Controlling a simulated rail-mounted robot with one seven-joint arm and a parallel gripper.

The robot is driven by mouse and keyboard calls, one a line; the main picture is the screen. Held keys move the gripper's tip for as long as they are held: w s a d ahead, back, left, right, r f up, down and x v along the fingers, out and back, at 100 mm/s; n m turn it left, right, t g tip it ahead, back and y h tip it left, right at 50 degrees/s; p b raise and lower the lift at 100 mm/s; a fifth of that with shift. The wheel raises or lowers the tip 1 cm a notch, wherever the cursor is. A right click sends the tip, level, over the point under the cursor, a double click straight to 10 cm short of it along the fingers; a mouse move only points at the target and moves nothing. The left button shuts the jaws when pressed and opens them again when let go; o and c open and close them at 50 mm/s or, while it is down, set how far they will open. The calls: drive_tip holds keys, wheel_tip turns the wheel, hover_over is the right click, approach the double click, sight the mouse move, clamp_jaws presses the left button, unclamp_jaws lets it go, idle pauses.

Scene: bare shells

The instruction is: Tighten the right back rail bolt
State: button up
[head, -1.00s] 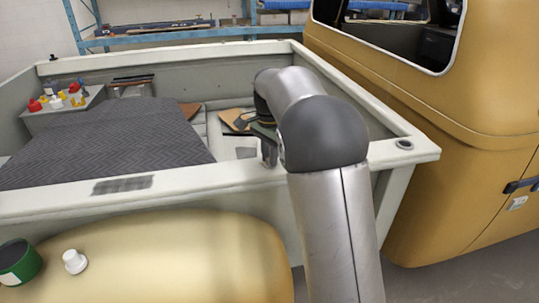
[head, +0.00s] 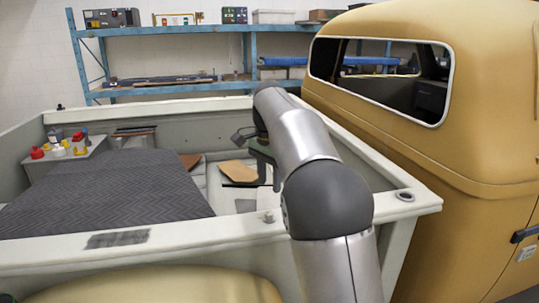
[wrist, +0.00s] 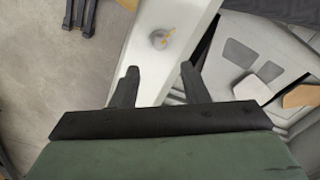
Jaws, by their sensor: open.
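My gripper (wrist: 159,70) is open and empty. Its two dark fingers straddle the line towards the bolt, which lies just beyond the fingertips, apart from them. A small dark bolt-like thing (head: 60,107) stands at the far left of the bed's far rail.
A dark quilted blanket (head: 110,190) covers much of the truck bed. A grey box (head: 65,165) with bottles stands at the bed's left. The yellow cab (head: 450,130) rises at the right. Blue shelving (head: 180,65) stands behind.

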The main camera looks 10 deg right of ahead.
wheel_tip(320, 180, up, 8)
drive_tip(key=shift+f+p, duration=0.15)
drive_tip(key=shift+p, duration=0.3)
drive_tip(key=s+f+n, duration=0.4)
drive_tip(key=s+f, duration=0.3)
drive_tip(key=s, duration=0.4)
drive_tip(key=s+f+n, duration=0.4)
drive_tip(key=s+f, duration=0.4)
drive_tip(key=s, duration=0.3)
drive_tip(key=s+f+n+t, duration=0.1)
drive_tip(key=s+f+n, duration=0.3)
drive_tip(key=s+f, duration=0.4)
drive_tip(key=s, duration=0.4)
drive_tip(key=shift+b, duration=0.35)
drive_tip(key=shift+s, duration=0.1)
